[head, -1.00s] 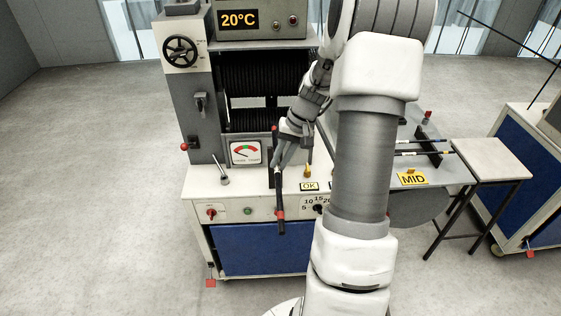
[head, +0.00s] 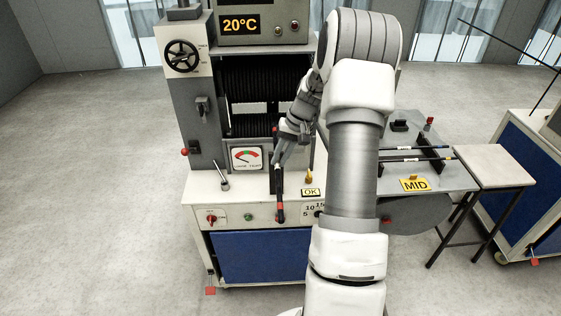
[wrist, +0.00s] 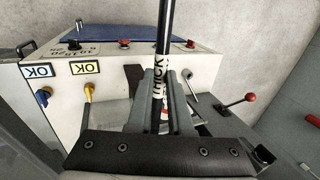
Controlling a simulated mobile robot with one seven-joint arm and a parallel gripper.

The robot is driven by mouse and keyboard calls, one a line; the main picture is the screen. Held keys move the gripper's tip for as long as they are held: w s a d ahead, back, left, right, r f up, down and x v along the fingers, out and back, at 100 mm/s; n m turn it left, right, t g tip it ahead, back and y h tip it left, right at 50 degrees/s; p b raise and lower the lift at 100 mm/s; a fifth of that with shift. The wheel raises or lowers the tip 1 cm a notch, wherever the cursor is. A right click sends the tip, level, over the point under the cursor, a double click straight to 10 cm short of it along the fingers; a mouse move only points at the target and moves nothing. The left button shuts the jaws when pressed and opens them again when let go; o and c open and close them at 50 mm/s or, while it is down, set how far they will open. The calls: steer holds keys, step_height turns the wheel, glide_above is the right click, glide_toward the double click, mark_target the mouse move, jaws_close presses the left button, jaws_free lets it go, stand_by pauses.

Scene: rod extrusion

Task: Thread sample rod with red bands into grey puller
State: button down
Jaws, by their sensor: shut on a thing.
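My gripper (head: 281,160) is shut on a dark rod (head: 280,195), in front of the machine. In the head view the rod stands almost upright, with a red band near its lower end and red at its upper part. In the wrist view my gripper (wrist: 164,82) clasps the rod (wrist: 165,28) at a white label reading THICK. The rod runs out of the wrist picture at the top. I cannot tell for sure which part is the grey puller; a grey column (head: 190,118) with a handwheel stands at the machine's left. The rod is apart from this column.
At right, dark rods (head: 408,158) lie across a grey table with a MID sign (head: 415,184).

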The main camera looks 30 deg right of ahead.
steer(key=w+d+f+p, duration=0.2)
steer(key=w+d, duration=0.5)
steer(key=w, duration=0.5)
steer(key=shift+w+d, duration=0.15)
stand_by(0.8)
stand_by(0.5)
steer(key=shift+c, duration=2.2)
jaws_free()
steer(key=shift+s+a+b, duration=0.25)
steer(key=shift+s+a, duration=0.1)
steer(key=shift+s, duration=0.2)
steer(key=shift+s+a+b, duration=0.25)
steer(key=shift+s+a, duration=0.05)
steer(key=shift+s, duration=0.2)
